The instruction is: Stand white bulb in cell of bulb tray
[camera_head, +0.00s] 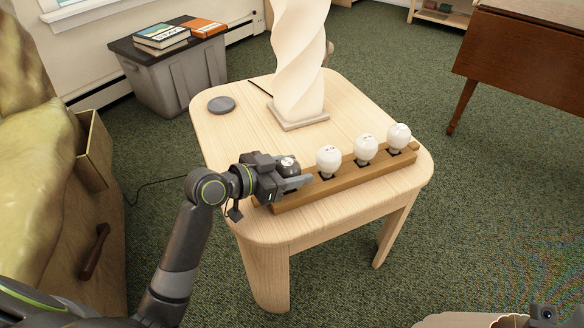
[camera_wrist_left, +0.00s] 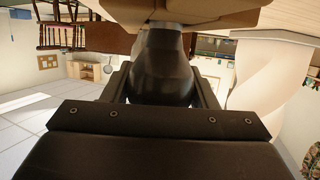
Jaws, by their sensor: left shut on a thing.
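The wooden bulb tray (camera_head: 345,182) lies along the front right edge of the light wood table. Three white bulbs stand upright in it: a left one (camera_head: 328,161), a middle one (camera_head: 365,150) and a right one (camera_head: 398,137).
A white twisted lamp (camera_head: 299,60) stands on the table (camera_head: 235,130) behind the tray. A grey disc (camera_head: 222,104) lies at the back left. A grey bin (camera_head: 175,80) with books stands beyond, and a sofa (camera_head: 40,180) is on the left.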

